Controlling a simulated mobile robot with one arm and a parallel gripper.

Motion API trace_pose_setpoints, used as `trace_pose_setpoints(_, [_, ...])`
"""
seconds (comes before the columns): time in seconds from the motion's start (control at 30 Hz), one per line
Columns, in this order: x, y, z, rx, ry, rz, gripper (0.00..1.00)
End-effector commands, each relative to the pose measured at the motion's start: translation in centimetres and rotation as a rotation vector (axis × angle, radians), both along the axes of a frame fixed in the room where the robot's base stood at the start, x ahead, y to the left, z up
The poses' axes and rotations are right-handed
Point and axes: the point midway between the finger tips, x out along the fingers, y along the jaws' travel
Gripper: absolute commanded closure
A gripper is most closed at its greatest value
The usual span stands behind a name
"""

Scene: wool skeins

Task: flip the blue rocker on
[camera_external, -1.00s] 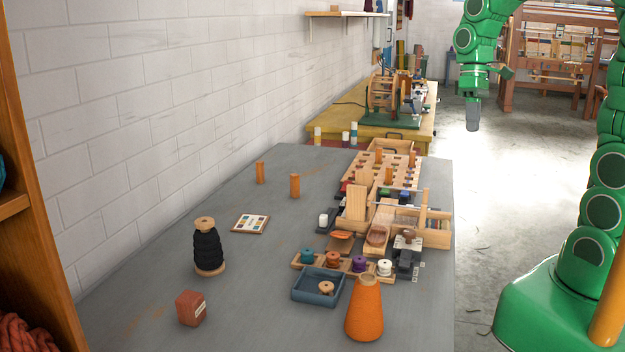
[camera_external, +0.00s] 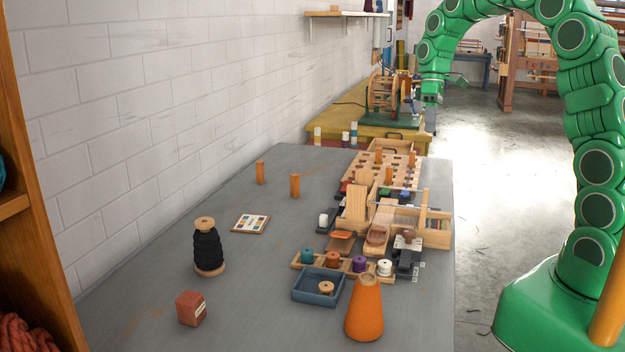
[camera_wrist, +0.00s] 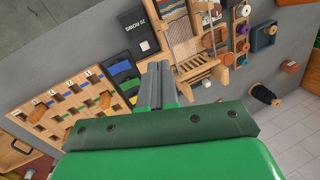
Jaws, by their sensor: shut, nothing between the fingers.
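The blue rocker (camera_external: 404,196) is a small blue block at the far right of the table, beside a green rocker (camera_external: 384,192). In the wrist view the blue rocker (camera_wrist: 119,68) lies left of my fingers, near a black box, with the green rocker (camera_wrist: 129,85) beside it. Which way it is tilted is too small to tell. My gripper (camera_external: 430,118) is shut and empty, pointing down beyond the far end of the table, apart from the rocker. Its closed fingers (camera_wrist: 158,70) show at the middle of the wrist view.
A wooden pegboard (camera_external: 405,165) with upright orange pegs stands just behind the rockers. A wooden loom-like frame (camera_external: 436,238) stands in front of them. An orange cone (camera_external: 364,312) and a blue tray (camera_external: 300,293) are nearer.

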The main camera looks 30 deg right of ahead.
Motion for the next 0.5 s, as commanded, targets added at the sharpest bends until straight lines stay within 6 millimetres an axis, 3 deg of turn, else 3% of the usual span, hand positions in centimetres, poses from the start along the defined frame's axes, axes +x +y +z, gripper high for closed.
trace_pose_setpoints(0.5, [7.5, -1.9, -4.9, 0.048, -0.013, 0.094, 1.00])
